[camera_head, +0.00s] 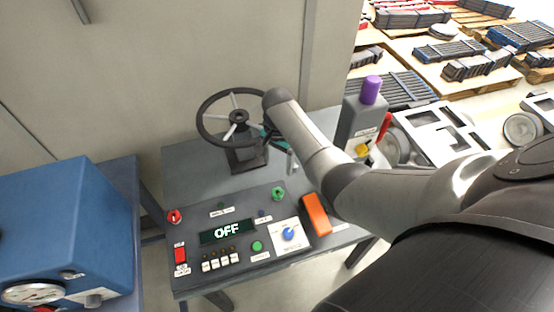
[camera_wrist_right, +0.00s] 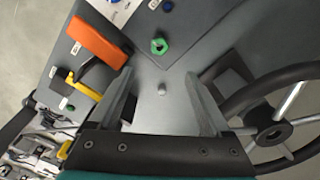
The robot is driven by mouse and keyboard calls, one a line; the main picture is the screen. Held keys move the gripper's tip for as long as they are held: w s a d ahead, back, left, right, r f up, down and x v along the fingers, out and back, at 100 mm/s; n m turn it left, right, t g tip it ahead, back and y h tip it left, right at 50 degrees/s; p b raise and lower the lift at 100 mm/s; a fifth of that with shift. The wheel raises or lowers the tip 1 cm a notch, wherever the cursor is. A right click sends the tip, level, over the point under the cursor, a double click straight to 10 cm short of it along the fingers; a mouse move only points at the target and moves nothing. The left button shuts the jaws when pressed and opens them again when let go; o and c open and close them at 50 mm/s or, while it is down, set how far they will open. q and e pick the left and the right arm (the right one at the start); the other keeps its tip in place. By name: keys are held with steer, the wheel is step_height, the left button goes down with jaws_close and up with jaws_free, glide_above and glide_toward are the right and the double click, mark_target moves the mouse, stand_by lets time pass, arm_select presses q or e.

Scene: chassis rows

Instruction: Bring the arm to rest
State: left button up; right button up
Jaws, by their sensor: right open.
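My right arm reaches in from the right in the head view and covers part of the panel's far right side. My right gripper (camera_wrist_right: 162,95) is open in the right wrist view, with nothing between its fingers. In the head view the gripper is mostly hidden behind my wrist, beside the black steering wheel (camera_head: 202,128). The wheel is also at the right of the wrist view (camera_wrist_right: 308,75), close to one finger; I cannot tell if they touch. My left gripper is not in view.
The control panel (camera_head: 190,190) carries an OFF display (camera_head: 226,231), an orange handle (camera_head: 316,214), a green knob (camera_head: 278,194) and a blue knob (camera_head: 288,234). A blue box (camera_head: 70,220) is at left; loaded pallets (camera_head: 440,50) lie back right.

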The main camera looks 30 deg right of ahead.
steer(key=s+a+r+n+t, duration=0.1)
steer(key=s+a+r+n, duration=0.3)
steer(key=s, duration=0.4)
steer(key=s+a+r+n+t, duration=0.1)
steer(key=s+a+n, duration=0.2)
steer(key=s+n, duration=0.4)
steer(key=s+a+r+n+t, duration=0.2)
steer(key=s+a+r+n, duration=0.15)
steer(key=s, duration=0.55)
step_height(320, 180, down, 32)
steer(key=s+g+b, duration=0.1)
steer(key=g+b, duration=0.1)
steer(key=b, duration=0.9)
steer(key=s+f+b, duration=0.4)
steer(key=s+f, duration=0.1)
steer(key=f, duration=0.4)
steer(key=s+d+f+b, duration=0.1)
steer(key=s+f+b, duration=0.3)
steer(key=f, duration=0.5)
steer(key=s+d+f+n+g+b, duration=0.1)
steer(key=s+f+b, duration=0.3)
steer(key=s+f, duration=0.3)
step_height(320, 180, down, 2)
steer(key=shift+f+b, duration=0.2)
steer(key=shift+b, duration=0.1)
